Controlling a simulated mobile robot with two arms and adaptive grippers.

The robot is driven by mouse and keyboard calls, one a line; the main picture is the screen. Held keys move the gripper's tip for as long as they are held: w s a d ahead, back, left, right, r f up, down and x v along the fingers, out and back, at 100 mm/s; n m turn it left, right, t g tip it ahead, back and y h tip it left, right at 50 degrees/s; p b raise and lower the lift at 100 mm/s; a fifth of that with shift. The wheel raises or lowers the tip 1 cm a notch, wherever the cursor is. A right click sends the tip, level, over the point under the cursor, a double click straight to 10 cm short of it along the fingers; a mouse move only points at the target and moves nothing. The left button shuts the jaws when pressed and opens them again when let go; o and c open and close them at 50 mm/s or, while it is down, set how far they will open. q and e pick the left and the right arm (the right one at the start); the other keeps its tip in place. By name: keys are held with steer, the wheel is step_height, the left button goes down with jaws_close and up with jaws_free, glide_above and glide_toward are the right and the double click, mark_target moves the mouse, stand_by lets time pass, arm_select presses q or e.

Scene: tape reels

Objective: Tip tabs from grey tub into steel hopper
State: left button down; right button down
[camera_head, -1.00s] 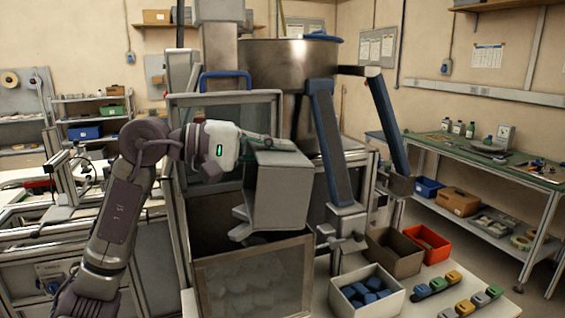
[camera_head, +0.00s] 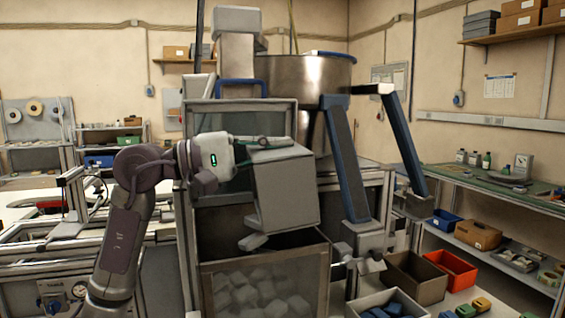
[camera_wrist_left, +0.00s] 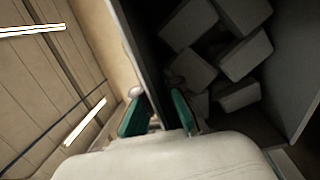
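My left gripper (camera_head: 268,145) is shut on the upper wall of the grey tub (camera_head: 286,190). The tub hangs tilted above the open front box of the machine, its lower left end over that box. In the left wrist view the green-padded fingers (camera_wrist_left: 160,108) straddle the tub's wall (camera_wrist_left: 142,50). Several pale tabs (camera_wrist_left: 245,55) show on the dark inner side. A pale piece (camera_head: 252,241) shows at the tub's lower edge; I cannot tell whether it is a tab. The round steel hopper (camera_head: 312,75) stands behind. My right gripper is not in view.
The box below has a clear front panel (camera_head: 262,285) with pale blocks behind it. Blue-sided conveyors (camera_head: 345,165) stand right of the tub. A brown bin (camera_head: 415,278), an orange bin (camera_head: 452,268) and a white bin (camera_head: 388,300) stand at lower right.

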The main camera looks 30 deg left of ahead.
arm_select(q)
steer(key=shift+s+a+t+h+b, duration=0.5)
steer(key=shift+a+h+b, duration=0.1)
steer(key=shift+b, duration=0.8)
steer(key=shift+s+a+r+t+h+b, duration=0.2)
steer(key=shift+r+t+h+b, duration=0.1)
steer(key=shift+b, duration=0.3)
steer(key=shift+r, duration=0.1)
